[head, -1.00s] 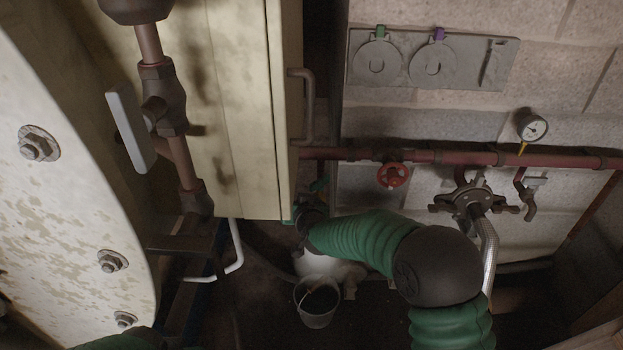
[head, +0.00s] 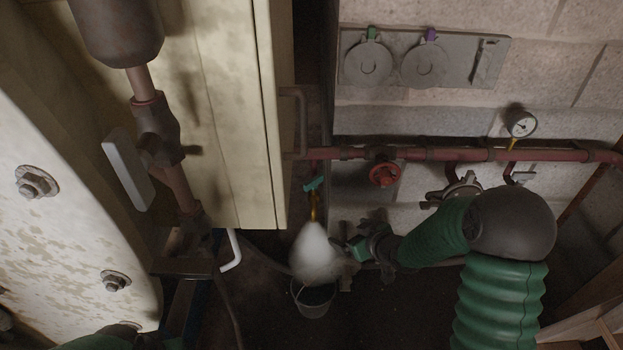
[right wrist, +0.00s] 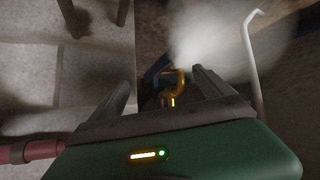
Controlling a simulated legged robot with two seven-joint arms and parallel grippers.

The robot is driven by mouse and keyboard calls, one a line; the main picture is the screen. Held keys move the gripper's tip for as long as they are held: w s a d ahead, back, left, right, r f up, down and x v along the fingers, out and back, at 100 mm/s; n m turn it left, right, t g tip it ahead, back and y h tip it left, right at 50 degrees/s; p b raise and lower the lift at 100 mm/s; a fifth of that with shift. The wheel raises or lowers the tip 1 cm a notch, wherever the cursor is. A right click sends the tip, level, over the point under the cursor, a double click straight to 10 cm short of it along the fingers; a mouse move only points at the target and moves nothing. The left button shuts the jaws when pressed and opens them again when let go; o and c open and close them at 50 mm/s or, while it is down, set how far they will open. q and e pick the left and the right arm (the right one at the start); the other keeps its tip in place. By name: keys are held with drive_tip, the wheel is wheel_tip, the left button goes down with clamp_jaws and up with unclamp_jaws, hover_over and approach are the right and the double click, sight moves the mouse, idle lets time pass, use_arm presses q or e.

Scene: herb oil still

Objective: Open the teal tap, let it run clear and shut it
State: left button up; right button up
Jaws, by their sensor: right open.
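The teal tap (head: 315,183) hangs below the red pipe, beside the cream cabinet. A white cloudy plume (head: 314,250) pours from its brass spout (head: 314,208) down toward a grey bucket (head: 314,301). My right gripper (head: 340,258) is low and to the right of the plume, apart from the tap handle; the plume partly veils its fingers. In the right wrist view my right gripper (right wrist: 161,77) has its fingers apart with nothing held. The brass spout (right wrist: 180,82) shows beyond them, and the plume (right wrist: 205,35) spreads above. My left gripper is not in view.
A red valve wheel (head: 384,174), a gauge (head: 521,125) and a dark fitting (head: 458,190) sit along the red pipe (head: 460,154). The cream cabinet (head: 235,110) closes off the left. A white bent rod (head: 233,250) stands out below it.

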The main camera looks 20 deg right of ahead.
sight(316, 183)
wheel_tip(316, 183, up, 5)
drive_tip(key=w+d+n+t+y+p, duration=0.2)
drive_tip(key=w+t+y, duration=0.1)
drive_tip(key=t+y, duration=0.3)
drive_tip(key=b+x, duration=0.1)
drive_tip(key=x, duration=0.4)
drive_tip(key=b+x, duration=0.2)
drive_tip(key=x, duration=0.3)
drive_tip(key=b+x, duration=0.1)
drive_tip(key=x, duration=0.4)
drive_tip(key=shift+w+a+f+b, duration=0.25)
drive_tip(key=shift+a+f+b, duration=0.05)
drive_tip(key=shift+a+b, duration=0.1)
drive_tip(key=shift+w+a+r, duration=0.1)
drive_tip(key=shift+w+r, duration=0.05)
drive_tip(key=shift+w, duration=0.15)
drive_tip(key=c, duration=1.4)
drive_tip(key=shift+o, duration=0.2)
